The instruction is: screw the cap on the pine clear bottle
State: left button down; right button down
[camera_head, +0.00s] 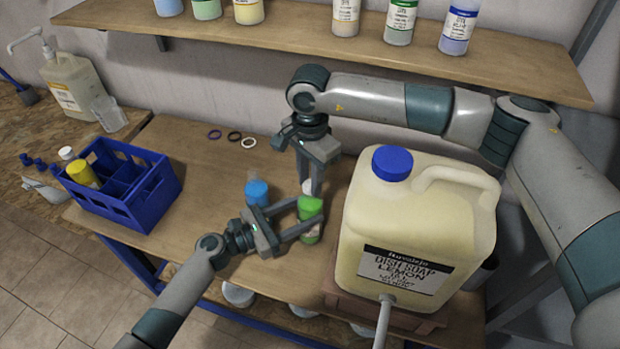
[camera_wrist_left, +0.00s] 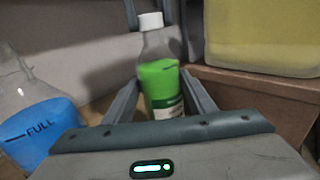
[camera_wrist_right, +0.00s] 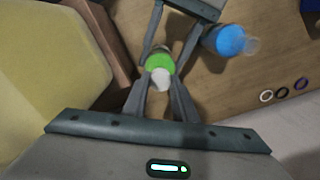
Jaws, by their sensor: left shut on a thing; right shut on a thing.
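The pine clear bottle (camera_head: 311,215) is clear with green liquid and stands on the bench left of the big soap jug. My left gripper (camera_head: 306,219) is shut on its body; in the left wrist view the bottle (camera_wrist_left: 160,82) stands upright between the fingers. A white cap (camera_wrist_left: 150,21) is at the top of its neck. My right gripper (camera_head: 310,188) comes down from above and is shut on the cap, which also shows in the right wrist view (camera_wrist_right: 161,79). Whether the cap is fully seated cannot be told.
A large yellow dish soap jug (camera_head: 408,230) with a blue lid stands close right on a brown stand. A bottle with blue liquid (camera_head: 257,191) is just left. A blue crate (camera_head: 124,190) is at the left; three rings (camera_head: 234,136) lie behind. A shelf (camera_head: 330,40) spans above.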

jog(key=c, duration=1.4)
grip_release()
jog(key=shift+c, duration=0.2)
jog(key=shift+r, duration=2.25)
jog(key=shift+c, duration=0.2)
jog(key=n, duration=0.1)
jog(key=r+n, duration=0.1)
jog(key=n, duration=0.2)
jog(key=shift+r+n, duration=0.3)
jog(key=n, duration=0.2)
jog(key=r+n, duration=0.1)
jog(key=n, duration=0.1)
jog(key=r+n, duration=0.1)
jog(key=n, duration=0.1)
jog(key=shift+f, duration=0.15)
jog(key=shift+f, duration=3.9)
